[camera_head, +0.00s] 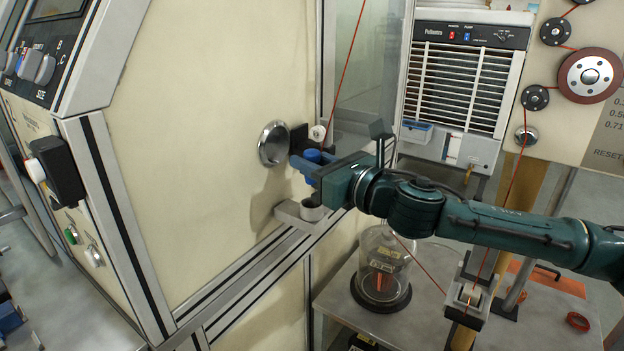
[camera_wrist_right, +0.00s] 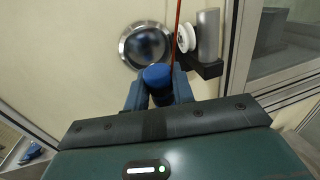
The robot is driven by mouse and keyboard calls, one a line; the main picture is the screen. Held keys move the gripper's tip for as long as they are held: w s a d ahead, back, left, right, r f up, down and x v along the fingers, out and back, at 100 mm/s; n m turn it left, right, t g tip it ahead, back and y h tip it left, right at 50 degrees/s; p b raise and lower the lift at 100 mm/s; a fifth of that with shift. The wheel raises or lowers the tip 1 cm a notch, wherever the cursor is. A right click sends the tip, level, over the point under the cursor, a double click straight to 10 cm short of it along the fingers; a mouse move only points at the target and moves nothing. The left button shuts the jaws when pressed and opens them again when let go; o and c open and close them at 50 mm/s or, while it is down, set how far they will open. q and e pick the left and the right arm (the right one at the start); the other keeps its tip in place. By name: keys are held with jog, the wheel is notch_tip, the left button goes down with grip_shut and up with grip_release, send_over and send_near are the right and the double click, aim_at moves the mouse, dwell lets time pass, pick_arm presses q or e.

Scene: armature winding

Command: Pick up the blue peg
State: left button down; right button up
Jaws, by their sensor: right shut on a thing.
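The blue peg (camera_head: 313,156) is upright between the fingers of my right gripper (camera_head: 306,168), close to the cream machine panel. In the right wrist view the blue peg (camera_wrist_right: 158,77) stands between the two fingers of the right gripper (camera_wrist_right: 160,92), which are shut on it. A grey cup-shaped holder (camera_head: 309,209) on the panel's bracket is just below the gripper; I cannot tell whether the peg's lower end touches anything. My left gripper is not in view.
A chrome dome (camera_head: 274,143) and a white pulley (camera_head: 317,133) with a red wire are close to the gripper. A glass jar (camera_head: 381,262) stands on the metal table (camera_head: 420,325) below my right arm. A spool panel (camera_head: 590,130) stands at the right.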

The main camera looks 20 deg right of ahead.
aim_at(312, 151)
notch_tip(312, 151, up, 12)
jog(key=p, duration=0.2)
jog(key=shift+p, duration=0.3)
